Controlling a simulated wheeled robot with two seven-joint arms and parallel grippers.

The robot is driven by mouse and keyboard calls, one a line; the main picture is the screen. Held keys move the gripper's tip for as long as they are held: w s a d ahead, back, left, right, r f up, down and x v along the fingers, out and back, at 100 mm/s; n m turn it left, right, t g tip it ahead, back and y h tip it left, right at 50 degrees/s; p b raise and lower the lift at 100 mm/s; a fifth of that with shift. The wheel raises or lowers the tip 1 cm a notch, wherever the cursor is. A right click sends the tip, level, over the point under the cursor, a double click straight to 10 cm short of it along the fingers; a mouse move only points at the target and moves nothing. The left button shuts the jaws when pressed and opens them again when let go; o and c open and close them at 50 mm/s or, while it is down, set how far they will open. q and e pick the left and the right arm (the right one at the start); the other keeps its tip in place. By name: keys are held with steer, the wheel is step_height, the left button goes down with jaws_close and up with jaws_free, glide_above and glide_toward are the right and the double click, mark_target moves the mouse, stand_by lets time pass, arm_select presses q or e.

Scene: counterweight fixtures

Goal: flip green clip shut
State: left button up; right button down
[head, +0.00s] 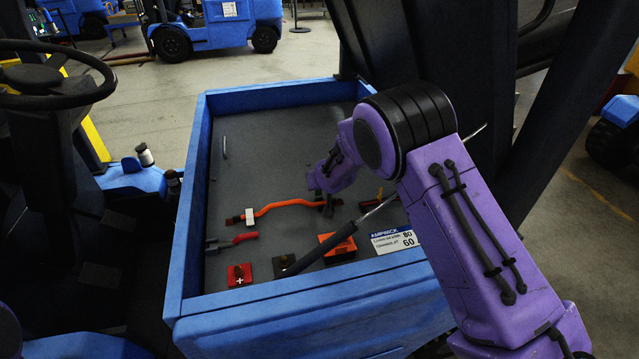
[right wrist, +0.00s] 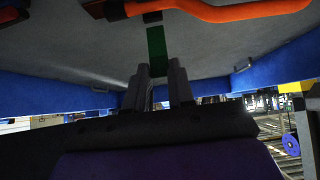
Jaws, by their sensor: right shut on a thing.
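The green clip (right wrist: 156,45) is a short green strip in the right wrist view, just beyond my fingertips and below the orange hose (right wrist: 245,12). My right gripper (right wrist: 157,82) has its two dark fingers closed around the clip's near end. Where they grip is dark and hard to make out. In the head view my right gripper (head: 328,204) reaches down beside the right end of the orange hose (head: 290,204). The clip cannot be made out there. My left gripper is not in view.
The blue-walled bay (head: 195,215) has a grey floor. A red-handled tool (head: 240,238), a red box with a white cross (head: 239,275), an orange-and-black box (head: 337,247) and a label plate (head: 393,241) lie near its front. A dark rod (head: 325,248) crosses diagonally. The back left floor is mostly clear.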

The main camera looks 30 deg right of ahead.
steer(key=shift+s+a+f+t+b, duration=0.15)
steer(key=shift+s+f+t+b, duration=0.4)
steer(key=shift+t+b, duration=0.45)
steer(key=shift+s+r+t+h+b, duration=0.15)
steer(key=shift+s+t+h+b, duration=0.15)
steer(key=shift+b, duration=0.45)
steer(key=c, duration=1)
jaws_free()
steer(key=shift+w, duration=0.1)
steer(key=shift+o, duration=0.2)
steer(key=b+v, duration=0.1)
steer(key=v, duration=0.9)
steer(key=shift+s, duration=0.25)
